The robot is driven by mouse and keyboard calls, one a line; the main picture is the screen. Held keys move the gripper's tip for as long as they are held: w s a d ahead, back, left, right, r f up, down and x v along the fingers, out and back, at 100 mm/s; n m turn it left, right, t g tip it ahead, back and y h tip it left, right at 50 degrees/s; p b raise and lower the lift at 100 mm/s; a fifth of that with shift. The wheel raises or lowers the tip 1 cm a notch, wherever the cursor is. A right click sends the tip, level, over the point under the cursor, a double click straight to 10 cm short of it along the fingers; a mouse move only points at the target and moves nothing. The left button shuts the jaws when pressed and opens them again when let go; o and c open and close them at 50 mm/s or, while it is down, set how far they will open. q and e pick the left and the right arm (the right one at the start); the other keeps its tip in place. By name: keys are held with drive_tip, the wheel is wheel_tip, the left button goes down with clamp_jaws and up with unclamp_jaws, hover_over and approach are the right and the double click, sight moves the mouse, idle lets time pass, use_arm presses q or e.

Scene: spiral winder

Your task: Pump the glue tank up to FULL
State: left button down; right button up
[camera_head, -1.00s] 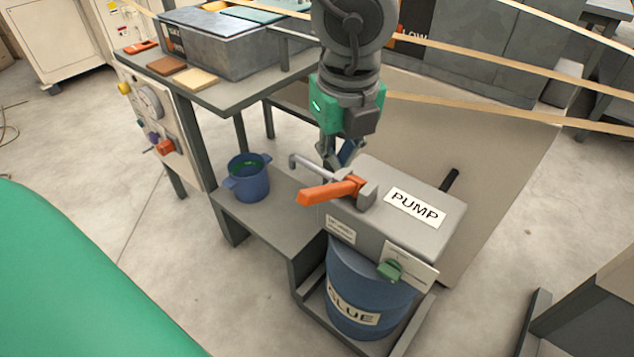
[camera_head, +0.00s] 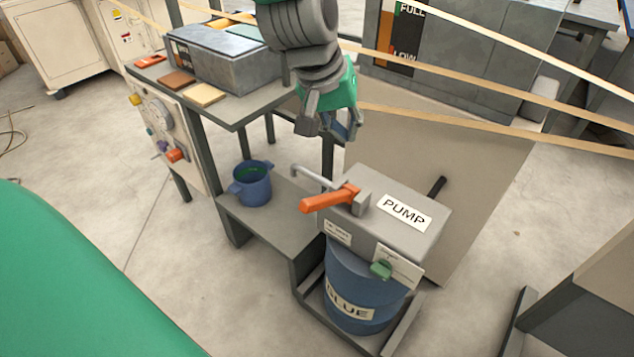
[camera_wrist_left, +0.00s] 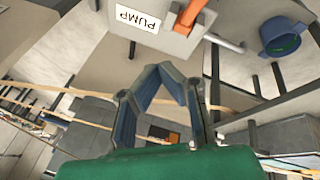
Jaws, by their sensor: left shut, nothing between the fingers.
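The grey pump box (camera_head: 385,215) with its PUMP label sits on the blue GLUE drum (camera_head: 355,285). Its orange lever (camera_head: 330,199) points left, and a bent grey spout (camera_head: 310,177) sticks out behind it. A green knob (camera_head: 381,269) is on the front plate. The grey tank (camera_head: 470,60) at the back bears a gauge (camera_head: 398,38) marked FULL and LOW; its level is hard to read. My left gripper (camera_head: 350,133) is shut and empty, above and behind the pump, apart from the lever. The wrist view shows its fingers (camera_wrist_left: 165,75) and the lever (camera_wrist_left: 192,14). My right gripper is out of view.
A blue pot (camera_head: 251,184) with green inside stands on the low shelf left of the pump. A bench (camera_head: 235,108) carries a grey box (camera_head: 225,62) and coloured blocks. Pale bands (camera_head: 450,117) cross behind my gripper.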

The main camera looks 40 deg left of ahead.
use_arm(q)
drive_tip(key=s+a+m, duration=0.1)
drive_tip(key=m, duration=0.1)
drive_tip(key=s+a+m+g+y, duration=0.1)
drive_tip(key=m, duration=0.1)
drive_tip(key=s+a+m, duration=0.1)
drive_tip(key=m, duration=0.1)
drive_tip(key=shift+s+a+r+g+p, duration=0.1)
drive_tip(key=shift+s+a+g+p, duration=0.05)
drive_tip(key=shift+a+g+p, duration=0.15)
drive_tip(key=b, duration=0.3)
hover_over(319, 196)
drive_tip(key=w, duration=0.1)
drive_tip(key=x, duration=0.3)
drive_tip(key=s+x, duration=0.1)
drive_tip(key=x, duration=0.5)
drive_tip(key=shift+s+a+f, duration=0.15)
drive_tip(key=shift+s+f, duration=0.15)
drive_tip(key=shift+f, duration=0.2)
drive_tip(key=f, duration=0.1)
drive_tip(key=s+f+b, duration=0.1)
drive_tip(key=shift+s+f+b, duration=0.3)
drive_tip(key=shift+f, duration=0.1)
drive_tip(key=shift+s+a+f, duration=0.1)
drive_tip(key=shift+s+f, duration=0.1)
drive_tip(key=shift+f, duration=0.1)
